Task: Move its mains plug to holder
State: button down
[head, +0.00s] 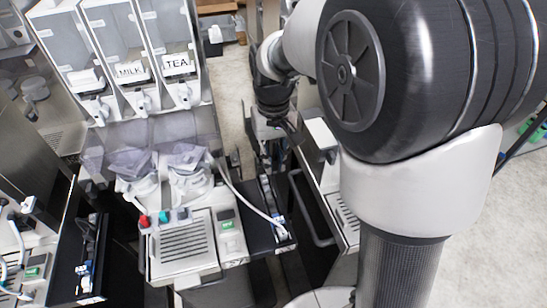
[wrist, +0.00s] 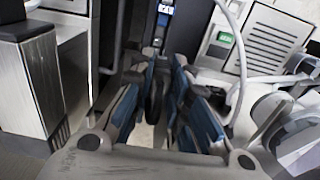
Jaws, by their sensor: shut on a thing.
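My gripper (head: 288,128) is in the gap between two dispensers, pointing down. In the wrist view its blue-padded fingers (wrist: 160,70) are shut on a small dark thing (wrist: 154,98), which looks like the mains plug. The fingers hide most of it, so its shape and tilt are unclear. The fitting also shows at the top of the wrist view (wrist: 166,9). I cannot tell which part is the holder.
The middle dispenser, with canisters marked MILK (head: 130,70) and TEA (head: 179,64), has a grated drip tray (head: 182,242). A white cable (head: 240,196) loops from it to the strip. Another dispenser (head: 320,135) is close on the right. Bare floor (head: 232,85) shows behind.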

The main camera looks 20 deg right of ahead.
aim_at(274, 157)
jog(key=shift+r+p, duration=0.95)
jog(key=shift+r, duration=0.1)
dwell(0.5)
jog(key=shift+r+p, duration=1.25)
jog(key=shift+r, duration=0.25)
jog(key=shift+f, duration=0.2)
jog(key=shift+w+f+b, duration=0.95)
jog(key=shift+f+b, duration=0.7)
jog(key=shift+f, duration=2.1)
jog(key=shift+w+f+b, duration=0.9)
jog(key=shift+f+b, duration=0.8)
jog(key=shift+f, duration=2)
jog(key=shift+w+f+b, duration=0.95)
jog(key=shift+f+b, duration=0.7)
jog(key=shift+f, duration=2.1)
jog(key=shift+f, duration=0.25)
jog(key=shift+f+b, duration=0.3)
jog(key=shift+f, duration=0.15)
jog(key=shift+f, duration=0.5)
